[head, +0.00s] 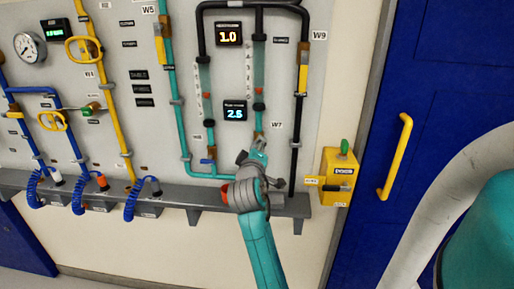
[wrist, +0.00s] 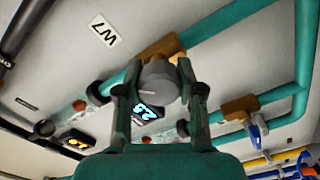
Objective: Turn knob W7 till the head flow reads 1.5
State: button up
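Knob W7 (wrist: 157,82) is a grey round knob with a white pointer line, seen in the wrist view on a brownish valve body in a teal pipe. My gripper (wrist: 157,78) has one finger on each side of it. The fingers are close to the knob's sides; I cannot tell whether both touch it. In the head view my gripper (head: 254,156) is at the lower end of the right teal pipe and hides the knob. The lower display (head: 235,112) shows about 2.5 in blue. The upper display (head: 229,35) shows 1.0 in orange. Their captions are too small to read.
The W7 label (wrist: 103,36) is beside the pipe. A blue-handled valve (head: 208,161) sits on the left teal pipe. A grey ledge (head: 180,197) runs below the panel. A yellow box (head: 338,178) with a green knob and a blue door (head: 440,90) are at right.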

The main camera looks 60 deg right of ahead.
jog(key=shift+c, duration=1.4)
jog(key=shift+m, duration=1.6)
jog(key=o, duration=1.1)
jog(key=shift+o, duration=0.2)
jog(key=shift+a, duration=0.1)
jog(key=v, duration=1.1)
jog(key=shift+s+a, duration=0.2)
jog(key=shift+a, duration=0.15)
